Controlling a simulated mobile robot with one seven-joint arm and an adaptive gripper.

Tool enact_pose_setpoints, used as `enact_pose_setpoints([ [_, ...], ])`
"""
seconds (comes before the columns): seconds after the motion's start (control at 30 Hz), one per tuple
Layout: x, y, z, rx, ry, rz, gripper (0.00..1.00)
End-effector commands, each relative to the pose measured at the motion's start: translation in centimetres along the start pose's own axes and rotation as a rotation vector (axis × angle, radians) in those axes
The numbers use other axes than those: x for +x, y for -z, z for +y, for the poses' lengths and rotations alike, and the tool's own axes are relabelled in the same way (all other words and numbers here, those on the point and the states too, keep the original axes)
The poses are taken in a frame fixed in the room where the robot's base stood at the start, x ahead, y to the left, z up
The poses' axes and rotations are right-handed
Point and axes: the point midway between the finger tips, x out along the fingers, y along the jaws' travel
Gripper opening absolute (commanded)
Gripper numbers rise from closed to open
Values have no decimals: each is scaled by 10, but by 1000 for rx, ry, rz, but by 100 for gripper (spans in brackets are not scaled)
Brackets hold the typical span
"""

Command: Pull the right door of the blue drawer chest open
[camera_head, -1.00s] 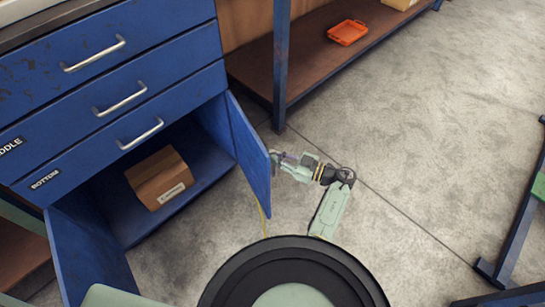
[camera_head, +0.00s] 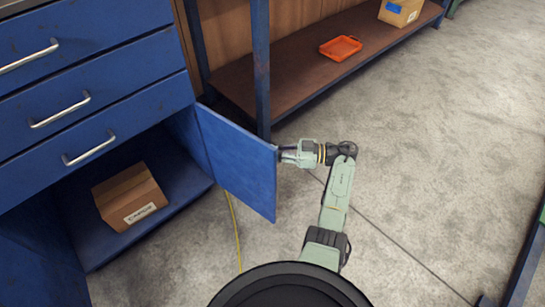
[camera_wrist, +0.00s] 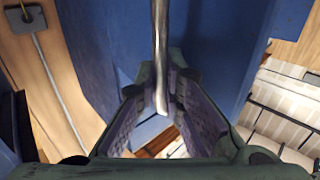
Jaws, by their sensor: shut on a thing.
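The blue drawer chest (camera_head: 120,75) stands at the left in the head view. Its right door (camera_head: 238,168) stands wide open, swung out from the cabinet. My gripper (camera_head: 284,156) is at the door's outer edge, its fingertips mostly hidden behind the panel. In the wrist view, the metal door handle (camera_wrist: 160,55) runs down between the two fingers of my gripper (camera_wrist: 161,98), which is shut on it. The blue door face (camera_wrist: 105,50) is close behind the handle.
A cardboard box (camera_head: 128,196) sits inside the open cabinet. The left door (camera_head: 40,262) is also open. A shelf post (camera_head: 261,70) stands close behind the right door. An orange tray (camera_head: 340,47) lies on the low shelf.

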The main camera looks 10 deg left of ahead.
Motion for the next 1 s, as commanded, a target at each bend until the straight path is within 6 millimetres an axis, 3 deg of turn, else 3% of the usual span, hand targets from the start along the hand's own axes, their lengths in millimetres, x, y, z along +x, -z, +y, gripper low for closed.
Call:
enact_pose_setpoints([
  [0.5,1,0,1,2,12,0,0],
  [0.53,1,0,1,2,12,0,11],
  [0.8,1,0,1,1,11,0,29],
  [1.0,0,0,1,1,11,0,30],
])
